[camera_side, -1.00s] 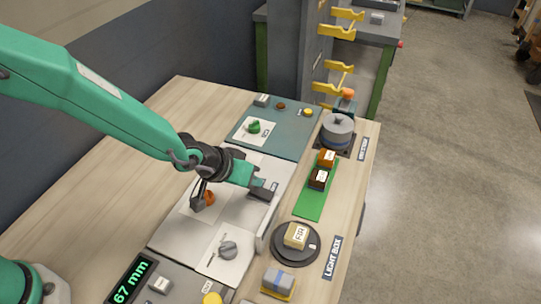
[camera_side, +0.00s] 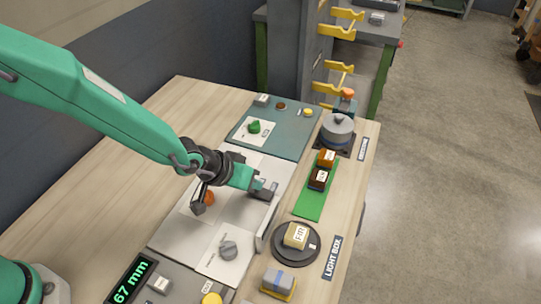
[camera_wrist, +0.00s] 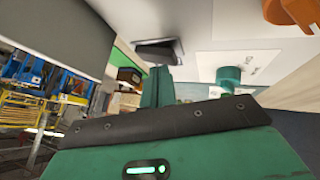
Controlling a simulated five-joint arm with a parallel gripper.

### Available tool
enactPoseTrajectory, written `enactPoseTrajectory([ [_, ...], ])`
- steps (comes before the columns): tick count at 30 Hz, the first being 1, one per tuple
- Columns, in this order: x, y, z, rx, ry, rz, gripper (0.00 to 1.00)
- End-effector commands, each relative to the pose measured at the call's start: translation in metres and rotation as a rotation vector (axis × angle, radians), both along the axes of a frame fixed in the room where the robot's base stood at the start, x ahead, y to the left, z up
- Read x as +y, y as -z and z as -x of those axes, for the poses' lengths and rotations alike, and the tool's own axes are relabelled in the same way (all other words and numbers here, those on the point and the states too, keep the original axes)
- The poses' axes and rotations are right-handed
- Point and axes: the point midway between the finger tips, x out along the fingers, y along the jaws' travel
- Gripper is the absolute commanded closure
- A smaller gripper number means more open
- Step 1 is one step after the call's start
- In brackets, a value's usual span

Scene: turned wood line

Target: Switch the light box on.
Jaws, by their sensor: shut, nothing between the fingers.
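The label "LIGHT BOX" (camera_side: 333,258) is on the wooden table's right edge. A pale grey-white box (camera_side: 263,240) lies left of it, with an orange knob (camera_side: 209,198) and a grey knob (camera_side: 228,249) on its top. It shows no clear glow. My gripper (camera_side: 261,193) is low over the box's far right part, by a small label; its tip looks close to a dark piece, and contact cannot be told. The wrist view shows a dark switch-like piece (camera_wrist: 158,50) on the pale surface beyond my teal finger. My gripper is shut and empty.
A teal panel (camera_side: 292,137) with a green knob (camera_side: 254,127) lies beyond. A green strip (camera_side: 311,205) with blocks, a round dark plate (camera_side: 313,247) with a block, and a grey pot (camera_side: 338,128) line the right. The left of the table is bare.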

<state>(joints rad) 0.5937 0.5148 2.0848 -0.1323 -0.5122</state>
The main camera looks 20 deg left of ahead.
Motion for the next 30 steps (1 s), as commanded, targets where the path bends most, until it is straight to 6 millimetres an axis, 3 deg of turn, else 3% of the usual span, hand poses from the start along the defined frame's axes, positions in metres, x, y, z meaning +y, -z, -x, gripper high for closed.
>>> enactPoseTrajectory([
  [30, 0.0016, 0.0080, 0.0000, 0.000, -0.001, -0.002, 1.00],
])
